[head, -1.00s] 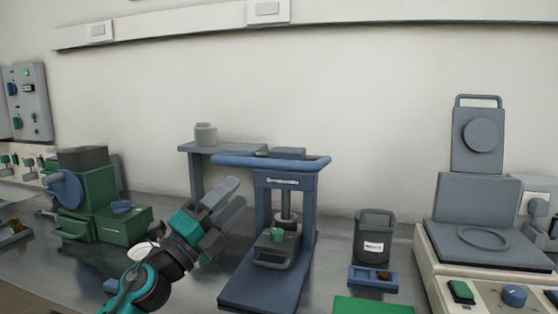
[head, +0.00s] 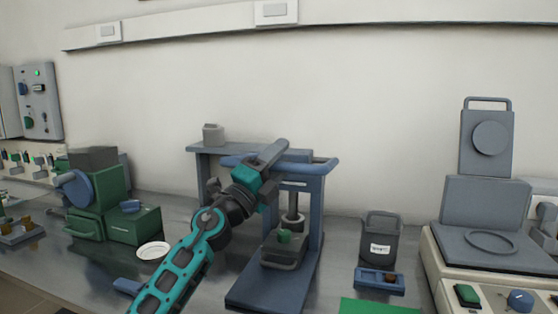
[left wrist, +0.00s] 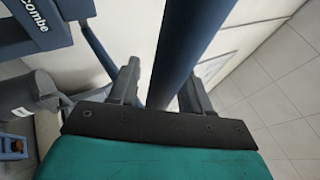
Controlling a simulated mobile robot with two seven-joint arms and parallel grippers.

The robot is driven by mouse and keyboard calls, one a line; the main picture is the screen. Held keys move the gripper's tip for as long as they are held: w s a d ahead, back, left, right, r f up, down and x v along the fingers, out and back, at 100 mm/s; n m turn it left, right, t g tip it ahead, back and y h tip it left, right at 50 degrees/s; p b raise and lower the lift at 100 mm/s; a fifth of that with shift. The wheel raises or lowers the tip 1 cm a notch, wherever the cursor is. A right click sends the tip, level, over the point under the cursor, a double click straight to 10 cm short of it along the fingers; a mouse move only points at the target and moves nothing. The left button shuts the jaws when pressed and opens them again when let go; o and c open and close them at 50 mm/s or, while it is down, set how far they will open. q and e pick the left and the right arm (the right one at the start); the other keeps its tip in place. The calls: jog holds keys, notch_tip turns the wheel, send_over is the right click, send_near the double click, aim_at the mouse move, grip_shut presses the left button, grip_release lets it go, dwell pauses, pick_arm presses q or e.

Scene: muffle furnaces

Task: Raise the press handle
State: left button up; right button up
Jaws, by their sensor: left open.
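The blue press (head: 314,205) stands on the bench in the middle of the head view. Its press handle (head: 326,163) is a blue bar across the top, with its right end clear and its middle partly hidden by my left gripper. My left gripper (head: 272,153) is open at the handle, toward its left part. In the left wrist view, the blue handle bar (left wrist: 188,40) runs between the two open fingers (left wrist: 160,82), with a gap visible on the right side. A small green piece (head: 284,236) sits on the grey block under the press ram. My right gripper is out of view.
A green machine (head: 98,190) and white dish (head: 153,250) are at left; a beige hotplate-like unit (head: 440,262) is at right.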

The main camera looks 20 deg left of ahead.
pick_arm(q)
grip_shut()
dwell(0.4)
